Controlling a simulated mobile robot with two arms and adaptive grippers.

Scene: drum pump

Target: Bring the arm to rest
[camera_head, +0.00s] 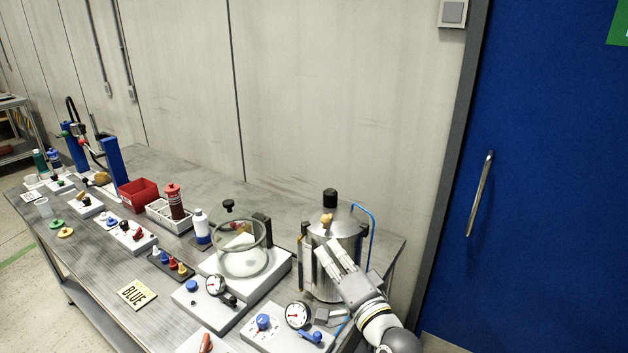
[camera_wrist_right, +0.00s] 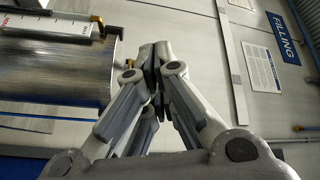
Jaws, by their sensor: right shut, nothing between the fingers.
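My right gripper (camera_head: 331,252) is raised in front of the steel drum (camera_head: 347,238) at the right end of the table. Its fingers point up and to the left and hide part of the drum. In the right wrist view the fingertips of this gripper (camera_wrist_right: 161,58) are together with nothing between them. A steel cylinder (camera_wrist_right: 55,68) with a scale lies across the left of that view, apart from the fingers. My left gripper is not in view.
Close by are gauge boxes (camera_head: 257,335), a glass chamber (camera_head: 244,258) and a blue hose (camera_head: 373,235). A blue door (camera_head: 545,200) is at the right.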

